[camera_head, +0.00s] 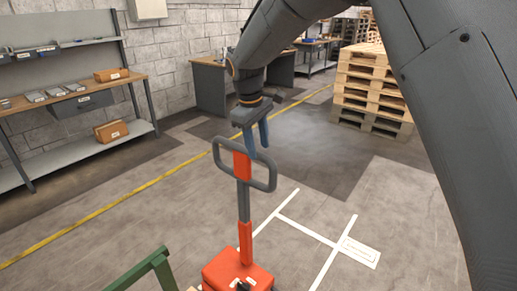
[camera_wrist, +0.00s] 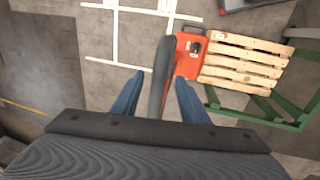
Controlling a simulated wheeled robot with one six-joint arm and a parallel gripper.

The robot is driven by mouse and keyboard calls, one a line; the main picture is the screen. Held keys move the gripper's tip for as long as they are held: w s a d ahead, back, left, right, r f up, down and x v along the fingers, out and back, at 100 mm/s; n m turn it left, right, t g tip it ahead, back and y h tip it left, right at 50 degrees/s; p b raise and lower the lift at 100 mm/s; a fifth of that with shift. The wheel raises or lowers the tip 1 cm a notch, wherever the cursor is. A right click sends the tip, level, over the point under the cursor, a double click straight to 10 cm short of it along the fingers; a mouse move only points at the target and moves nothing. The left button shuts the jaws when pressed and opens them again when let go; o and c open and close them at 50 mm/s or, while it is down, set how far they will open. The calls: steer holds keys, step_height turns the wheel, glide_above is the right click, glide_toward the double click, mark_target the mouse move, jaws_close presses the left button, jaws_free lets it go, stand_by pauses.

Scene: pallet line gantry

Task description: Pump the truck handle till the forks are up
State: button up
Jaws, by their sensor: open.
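The pallet truck has an orange-red body (camera_head: 237,274) at the bottom of the head view; the body also shows in the wrist view (camera_wrist: 188,58). Its handle stands upright, with an orange and grey shaft (camera_head: 244,205) and a grey loop grip (camera_head: 262,186) at the top. My gripper (camera_head: 256,152) points down at the loop, its blue fingers open. In the wrist view my gripper (camera_wrist: 160,75) has the grey bar of the loop (camera_wrist: 160,62) between its fingers, with gaps visible. The forks are not visible, so their height cannot be told.
A wooden pallet (camera_wrist: 245,65) lies beside the truck body, with green rails (camera_wrist: 270,112) around it. Pallets (camera_head: 372,95) are stacked at the back right. A shelf bench (camera_head: 75,97) stands at the left wall. White markings (camera_head: 315,232) cross open floor to the right.

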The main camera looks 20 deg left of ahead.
steer(key=shift+w+d+f+p, duration=0.1)
steer(key=shift+w+f+p, duration=0.05)
steer(key=shift+f, duration=0.5)
steer(key=shift+w+f+p, duration=0.1)
steer(key=shift+f+p, duration=0.05)
steer(key=shift+f, duration=0.5)
